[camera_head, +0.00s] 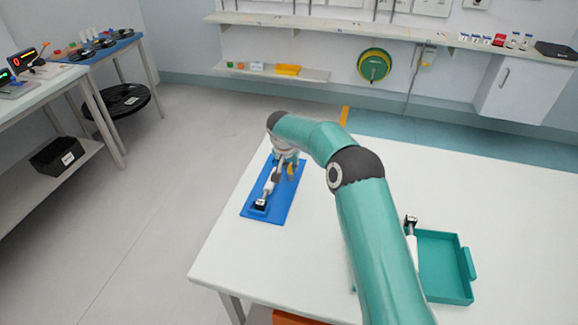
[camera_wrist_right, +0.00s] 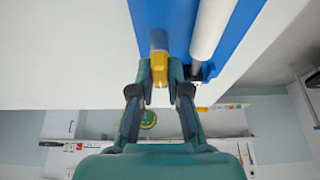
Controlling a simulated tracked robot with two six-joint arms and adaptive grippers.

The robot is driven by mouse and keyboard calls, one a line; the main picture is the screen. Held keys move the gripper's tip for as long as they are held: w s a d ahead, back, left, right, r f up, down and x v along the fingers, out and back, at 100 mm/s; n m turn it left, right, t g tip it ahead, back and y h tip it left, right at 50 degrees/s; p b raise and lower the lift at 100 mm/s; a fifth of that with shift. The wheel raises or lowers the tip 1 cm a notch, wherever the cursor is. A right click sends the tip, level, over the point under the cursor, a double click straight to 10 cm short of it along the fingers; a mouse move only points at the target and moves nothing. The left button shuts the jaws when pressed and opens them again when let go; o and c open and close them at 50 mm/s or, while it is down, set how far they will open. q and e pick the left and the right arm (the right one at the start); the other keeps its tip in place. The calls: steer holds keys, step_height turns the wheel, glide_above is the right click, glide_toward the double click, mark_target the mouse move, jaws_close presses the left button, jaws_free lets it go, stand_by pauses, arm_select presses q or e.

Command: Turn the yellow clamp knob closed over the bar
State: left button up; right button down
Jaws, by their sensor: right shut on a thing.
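The blue board (camera_head: 279,208) lies on the white table near its left edge. A white bar (camera_head: 269,188) lies along the board, with a black block (camera_head: 260,204) at its near end. My right gripper (camera_head: 286,166) is at the board's far part, partly hidden by its own wrist. The yellow clamp knob (camera_head: 291,170) shows beside it. In the right wrist view my right gripper (camera_wrist_right: 163,77) is shut on the yellow knob (camera_wrist_right: 159,66), one finger on each side. The white bar (camera_wrist_right: 212,28) runs beside the knob, apart from it. My left gripper is not in view.
A teal tray (camera_head: 444,298) lies on the table at the right, beside a white-handled tool (camera_head: 411,238). My right arm spans the middle of the table. A side bench (camera_head: 60,78) and wall shelf (camera_head: 272,74) stand farther off. The far right tabletop is clear.

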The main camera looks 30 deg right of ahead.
steer(key=n+t+b, duration=0.1)
steer(key=n, duration=0.1)
steer(key=shift+d+n+y, duration=0.1)
steer(key=shift+n+y, duration=0.3)
steer(key=n, duration=0.2)
steer(key=shift+s+d+n+y, duration=0.1)
steer(key=shift+n+y, duration=0.2)
steer(key=shift+y, duration=0.1)
steer(key=n+y+p, duration=0.1)
steer(key=n, duration=0.2)
steer(key=shift+d+r+n+t, duration=0.1)
steer(key=shift+n+t, duration=0.2)
steer(key=shift+t, duration=0.1)
steer(key=n+y+p, duration=0.1)
steer(key=n+y, duration=0.1)
steer(key=n, duration=0.2)
steer(key=shift+d+n+g+y+p, duration=0.1)
steer(key=shift+n+g+y+p, duration=0.3)
steer(key=shift+n, duration=0.8)
steer(key=shift+n+g+y+p, duration=0.1)
steer(key=shift+n+y+p, duration=0.45)
steer(key=shift+n, duration=0.65)
steer(key=c, duration=1.1)
jaws_free()
steer(key=shift+c, duration=0.2)
